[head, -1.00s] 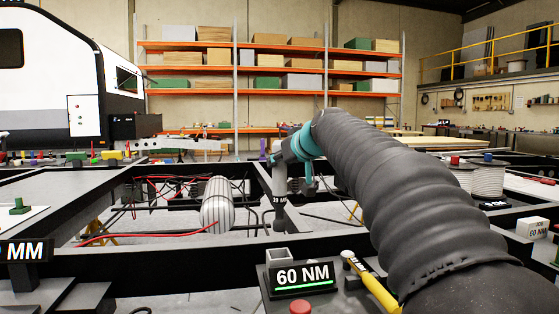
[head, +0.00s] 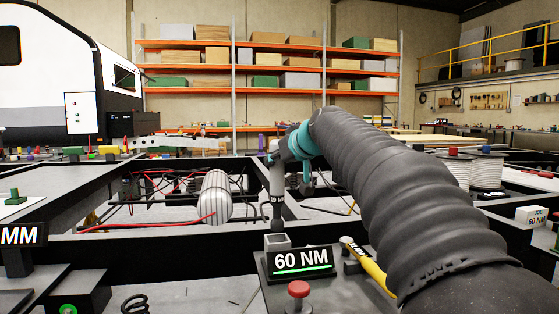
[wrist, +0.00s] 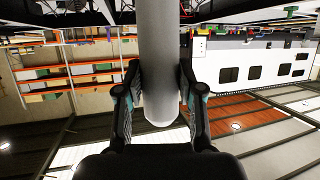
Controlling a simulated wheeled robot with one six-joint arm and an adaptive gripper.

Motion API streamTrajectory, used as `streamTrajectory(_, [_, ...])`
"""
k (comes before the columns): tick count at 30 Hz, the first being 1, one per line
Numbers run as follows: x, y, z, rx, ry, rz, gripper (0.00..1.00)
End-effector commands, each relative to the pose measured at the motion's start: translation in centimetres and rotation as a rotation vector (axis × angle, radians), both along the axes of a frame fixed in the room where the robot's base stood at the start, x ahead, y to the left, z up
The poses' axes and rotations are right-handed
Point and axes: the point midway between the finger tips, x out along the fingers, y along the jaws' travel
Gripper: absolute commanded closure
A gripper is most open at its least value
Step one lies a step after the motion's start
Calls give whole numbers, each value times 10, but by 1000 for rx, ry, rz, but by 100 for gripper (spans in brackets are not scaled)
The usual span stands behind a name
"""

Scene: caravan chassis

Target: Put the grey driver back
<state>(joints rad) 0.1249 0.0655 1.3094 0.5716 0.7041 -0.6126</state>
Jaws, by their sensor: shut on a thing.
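The grey driver (head: 277,182) stands upright in my gripper (head: 287,156), with a dark band and a thin dark lower end. Its lower end is at the mouth of a small grey square holder (head: 277,241), just behind the 60 NM display (head: 302,262). I cannot tell how far the end is inside the holder. In the wrist view the driver's pale grey body (wrist: 160,50) is between the two fingers of my gripper (wrist: 160,82), which are shut on it. The driver's tip is out of sight there.
A red button (head: 298,289) stands in front of the display. A yellow-handled tool (head: 372,266) leans to the right, close beside my arm. Black chassis rails (head: 150,243) and a ribbed cylinder (head: 215,196) with red cables lie behind and to the left.

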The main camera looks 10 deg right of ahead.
Motion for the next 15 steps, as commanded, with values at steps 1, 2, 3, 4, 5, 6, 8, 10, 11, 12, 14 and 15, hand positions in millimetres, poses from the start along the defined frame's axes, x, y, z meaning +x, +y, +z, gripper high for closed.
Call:
streamTrajectory(1, [0,0,-6,1,-4,-1,100])
streamTrajectory(2, [0,0,-9,1,-4,-1,100])
streamTrajectory(3, [0,0,-12,1,-4,-1,100])
streamTrajectory(4, [0,0,-14,1,-4,-1,100])
streamTrajectory(5, [0,0,-17,1,-4,-1,100])
streamTrajectory(6, [0,0,-20,1,-4,-1,100])
streamTrajectory(8, [0,0,-25,1,-4,-1,100])
streamTrajectory(10, [0,0,-30,1,-4,-1,100])
streamTrajectory(11, [-1,0,-33,1,-4,-1,100])
streamTrajectory(12, [0,0,-36,1,-4,-1,100])
streamTrajectory(14, [0,0,-41,1,-4,-1,100])
streamTrajectory(15, [-1,0,-44,1,-4,-1,100])
